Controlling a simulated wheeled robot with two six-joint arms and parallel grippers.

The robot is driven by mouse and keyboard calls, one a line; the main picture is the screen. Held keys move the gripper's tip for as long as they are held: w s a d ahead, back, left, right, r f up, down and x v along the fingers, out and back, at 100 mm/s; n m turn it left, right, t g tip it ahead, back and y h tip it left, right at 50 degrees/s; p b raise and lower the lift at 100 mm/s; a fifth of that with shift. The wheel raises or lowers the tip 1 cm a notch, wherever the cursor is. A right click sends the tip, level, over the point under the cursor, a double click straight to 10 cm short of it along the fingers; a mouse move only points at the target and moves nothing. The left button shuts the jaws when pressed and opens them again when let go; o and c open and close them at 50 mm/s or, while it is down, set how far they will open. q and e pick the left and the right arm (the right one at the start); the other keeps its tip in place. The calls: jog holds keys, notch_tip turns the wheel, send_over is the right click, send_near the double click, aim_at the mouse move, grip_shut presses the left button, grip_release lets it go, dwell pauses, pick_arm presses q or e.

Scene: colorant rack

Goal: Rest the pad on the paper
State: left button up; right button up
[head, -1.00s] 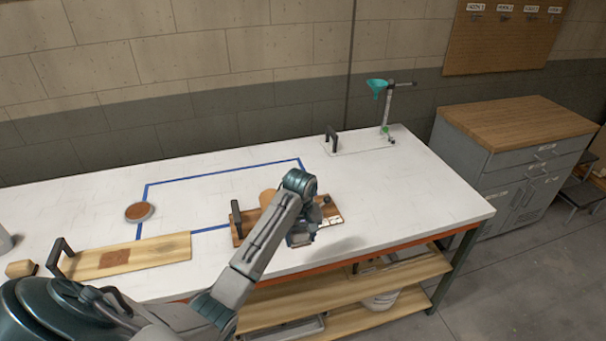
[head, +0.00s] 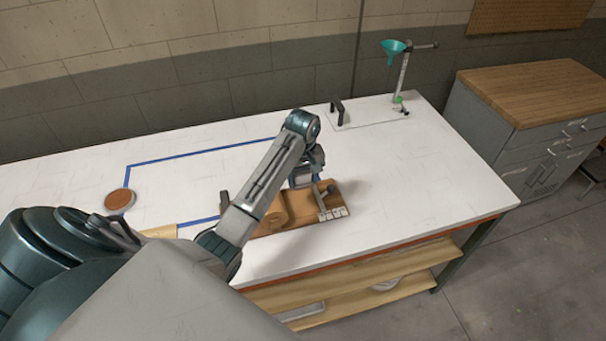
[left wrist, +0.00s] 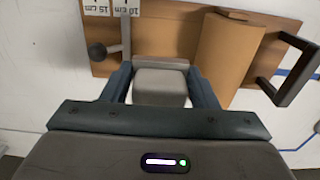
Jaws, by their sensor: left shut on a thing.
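My left gripper (head: 304,182) is at the back right part of a wooden board on the bench. Its two fingers show in the left wrist view (left wrist: 160,88), shut on a grey block-like pad (left wrist: 160,85). The board (head: 330,187) carries a brown paper roll (left wrist: 228,52); the roll also shows in the head view (head: 277,214), partly behind my arm. I cannot tell whether the flat brown surface beside the roll is paper or bare board. I cannot tell whether the pad touches the board. My right gripper is not in view.
The board has a dark handle (left wrist: 290,70), and a knobbed bar (left wrist: 110,49) beside white length labels (left wrist: 125,7). A round brown-topped disc (head: 119,200) lies left near blue tape. A stand with a teal funnel (head: 394,46) is at the back right. The bench's right side is clear.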

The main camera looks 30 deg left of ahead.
aim_at(303, 207)
pick_arm(q)
jog(key=shift+w+a+f, duration=0.1)
jog(key=shift+f, duration=0.2)
jog(key=f, duration=0.1)
jog(key=f+b, duration=0.1)
jog(key=f, duration=0.1)
jog(key=shift+w+a+f, duration=0.1)
jog(key=shift+w+a, duration=0.05)
jog(key=shift+w, duration=0.05)
jog(key=shift+s+f, duration=0.1)
jog(key=shift+f, duration=0.65)
jog(key=shift+f+b, duration=0.35)
jog(key=shift+f, duration=2.25)
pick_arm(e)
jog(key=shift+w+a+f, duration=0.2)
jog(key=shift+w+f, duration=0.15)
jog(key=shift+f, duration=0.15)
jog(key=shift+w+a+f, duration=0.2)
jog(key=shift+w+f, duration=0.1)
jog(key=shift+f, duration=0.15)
pick_arm(q)
jog(key=shift+f, duration=0.5)
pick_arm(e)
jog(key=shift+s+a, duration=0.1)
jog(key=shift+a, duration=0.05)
